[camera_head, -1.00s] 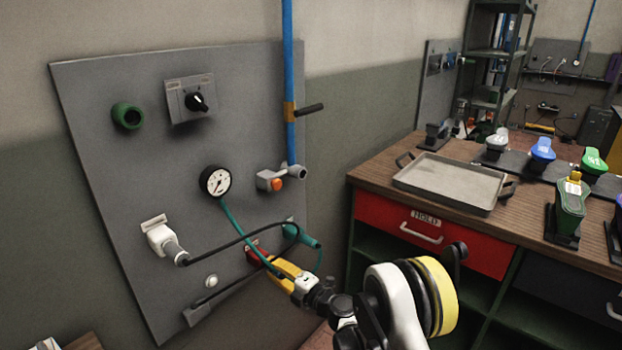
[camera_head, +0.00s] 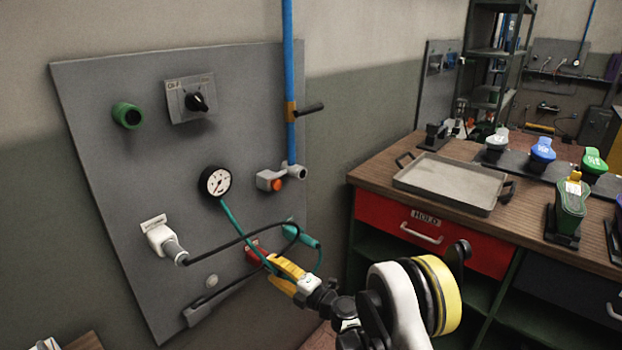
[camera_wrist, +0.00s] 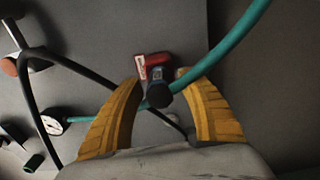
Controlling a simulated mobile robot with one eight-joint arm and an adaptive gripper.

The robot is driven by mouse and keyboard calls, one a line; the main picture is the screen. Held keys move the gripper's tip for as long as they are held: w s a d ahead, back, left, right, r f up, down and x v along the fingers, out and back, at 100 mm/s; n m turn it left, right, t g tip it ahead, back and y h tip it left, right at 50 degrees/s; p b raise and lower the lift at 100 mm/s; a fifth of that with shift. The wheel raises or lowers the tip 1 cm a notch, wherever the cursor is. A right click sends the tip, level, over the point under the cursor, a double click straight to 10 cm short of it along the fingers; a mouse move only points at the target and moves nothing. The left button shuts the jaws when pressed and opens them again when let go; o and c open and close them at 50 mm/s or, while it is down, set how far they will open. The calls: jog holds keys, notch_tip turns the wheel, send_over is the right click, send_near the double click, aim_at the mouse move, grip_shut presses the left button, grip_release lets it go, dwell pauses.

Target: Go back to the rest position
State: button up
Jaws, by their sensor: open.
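My gripper (camera_head: 278,272) has yellow fingers and is at the lower right of the grey wall panel (camera_head: 110,190), in front of it. In the wrist view my gripper (camera_wrist: 166,108) shows its two yellow fingers spread apart, with nothing clamped between them. A red fitting (camera_wrist: 153,66) with a dark round end lies beyond the fingertips; it also shows by the fingers in the head view (camera_head: 255,252). A teal hose (camera_wrist: 225,45) passes close to the right finger. I cannot tell whether it touches.
A workbench with a tray (camera_head: 450,183) stands at the right.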

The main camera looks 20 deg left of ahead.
aim_at(282, 273)
jog(key=v, duration=0.5)
jog(key=shift+d, duration=0.2)
jog(key=w+d+r+m+t+h, duration=0.1)
jog(key=w+d+r+m+t, duration=0.2)
jog(key=r, duration=0.3)
jog(key=w+d+r+m+t+h, duration=0.1)
jog(key=w+d+r+m+t, duration=0.1)
jog(key=w+d+r, duration=0.35)
jog(key=d+r+m+t+h, duration=0.5)
jog(key=d+r+m+h, duration=0.75)
jog(key=d+r, duration=0.65)
jog(key=s+d+f+m+g+h, duration=0.2)
jog(key=s+d+m+g+h, duration=0.15)
jog(key=s+d+m, duration=0.8)
jog(key=s+d+f+m+g, duration=0.1)
jog(key=s+f, duration=0.4)
jog(key=s, duration=0.7)
jog(key=s+d+f+m+g+y, duration=0.1)
jog(key=s+d+f+g, duration=0.2)
jog(key=s, duration=0.9)
jog(key=f+g, duration=0.2)
jog(key=g, duration=0.1)
jog(key=shift+s+y, duration=0.25)
jog(key=shift+y, duration=0.05)
